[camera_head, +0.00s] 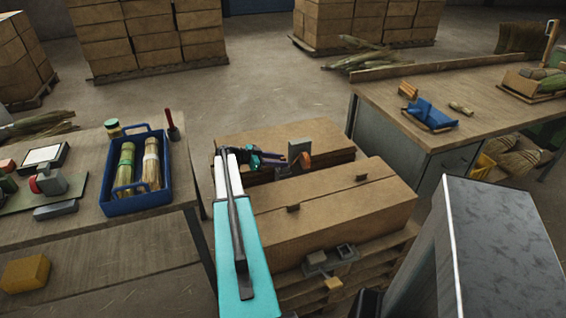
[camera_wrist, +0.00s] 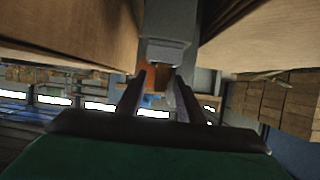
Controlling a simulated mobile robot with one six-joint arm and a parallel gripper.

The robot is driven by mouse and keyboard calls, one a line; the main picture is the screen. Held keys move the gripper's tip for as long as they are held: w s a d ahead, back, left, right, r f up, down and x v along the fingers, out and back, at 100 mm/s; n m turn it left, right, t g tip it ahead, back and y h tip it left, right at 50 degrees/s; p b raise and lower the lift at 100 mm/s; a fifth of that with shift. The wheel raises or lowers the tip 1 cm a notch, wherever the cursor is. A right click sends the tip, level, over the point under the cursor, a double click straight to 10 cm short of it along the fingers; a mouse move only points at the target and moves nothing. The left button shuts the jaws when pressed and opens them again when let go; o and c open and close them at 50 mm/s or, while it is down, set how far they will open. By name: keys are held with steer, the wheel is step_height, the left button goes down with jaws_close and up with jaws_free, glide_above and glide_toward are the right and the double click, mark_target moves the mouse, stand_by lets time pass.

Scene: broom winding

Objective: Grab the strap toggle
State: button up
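An orange toggle (camera_head: 305,160) sits at a grey upright bracket (camera_head: 299,147) at the gap between two long cartons. My gripper (camera_head: 284,161) is at the left of this toggle, low over the cartons. In the wrist view, the two dark fingers of my gripper (camera_wrist: 157,95) stand apart, with the orange toggle (camera_wrist: 149,76) showing between or just beyond their tips. The grey bracket (camera_wrist: 168,48) is directly ahead. I cannot tell whether the fingers touch the toggle. A second grey fitting with a yellow-tan knob (camera_head: 333,283) is on the front side of the cartons.
The long cartons (camera_head: 340,212) lie on a wooden pallet (camera_head: 375,268). A left bench holds a blue tray (camera_head: 137,204) with brooms. The cartons' sides rise close around my gripper in the wrist view.

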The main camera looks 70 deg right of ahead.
stand_by(0.5)
jaws_close()
steer(key=shift+r, duration=0.15)
step_height(320, 180, up, 10)
steer(key=b, duration=0.2)
stand_by(0.6)
stand_by(0.5)
